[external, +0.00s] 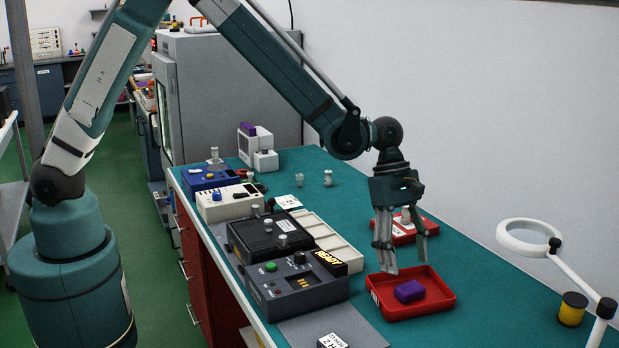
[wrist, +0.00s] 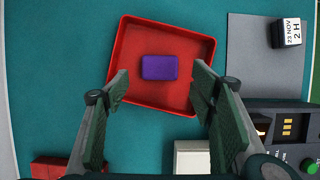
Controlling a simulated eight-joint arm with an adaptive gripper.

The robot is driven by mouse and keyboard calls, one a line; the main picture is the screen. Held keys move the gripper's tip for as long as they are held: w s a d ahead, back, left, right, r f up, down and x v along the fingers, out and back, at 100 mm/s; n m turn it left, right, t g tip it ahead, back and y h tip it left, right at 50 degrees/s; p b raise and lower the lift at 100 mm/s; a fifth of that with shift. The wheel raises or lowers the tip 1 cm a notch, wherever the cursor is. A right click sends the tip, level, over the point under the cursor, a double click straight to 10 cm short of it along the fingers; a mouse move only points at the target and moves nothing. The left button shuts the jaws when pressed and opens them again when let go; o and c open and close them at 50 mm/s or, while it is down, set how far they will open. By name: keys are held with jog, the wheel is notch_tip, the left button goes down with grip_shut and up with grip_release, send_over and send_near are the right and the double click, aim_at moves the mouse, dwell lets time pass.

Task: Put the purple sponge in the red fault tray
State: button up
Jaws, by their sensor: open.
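The purple sponge (external: 409,291) lies flat inside the red fault tray (external: 446,305), on its floor. In the wrist view the sponge (wrist: 159,67) sits near the middle of the tray (wrist: 126,40), clear of its walls. My gripper (external: 405,270) is open and empty above the tray's back edge. In the wrist view its two fingers (wrist: 160,88) are wide apart, with the sponge beyond and between the tips. The fingers are not touching the sponge.
A second red tray (external: 400,235) with a light object stands behind my gripper. A black-grey tester (external: 295,285) and a cream compartment tray (external: 335,248) stand left. A ring lamp (external: 530,238) and a yellow-black spool (external: 572,309) stand right. The teal bench between is clear.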

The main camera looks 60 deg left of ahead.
jog(key=shift+v, duration=3)
jog(key=shift+a, duration=0.1)
jog(key=s+a+r+m+t+y, duration=0.15)
jog(key=s+a+r+m, duration=0.35)
jog(key=a+r, duration=0.5)
jog(key=s+a+r+m+t, duration=0.2)
jog(key=s+a+r+m, duration=0.1)
jog(key=s+a+r, duration=0.65)
jog(key=s+a+m+t+y, duration=0.3)
jog(key=s+a+m, duration=0.7)
jog(key=s+a, duration=0.9)
jog(key=shift+f+t, duration=0.35)
jog(key=shift+f, duration=0.1)
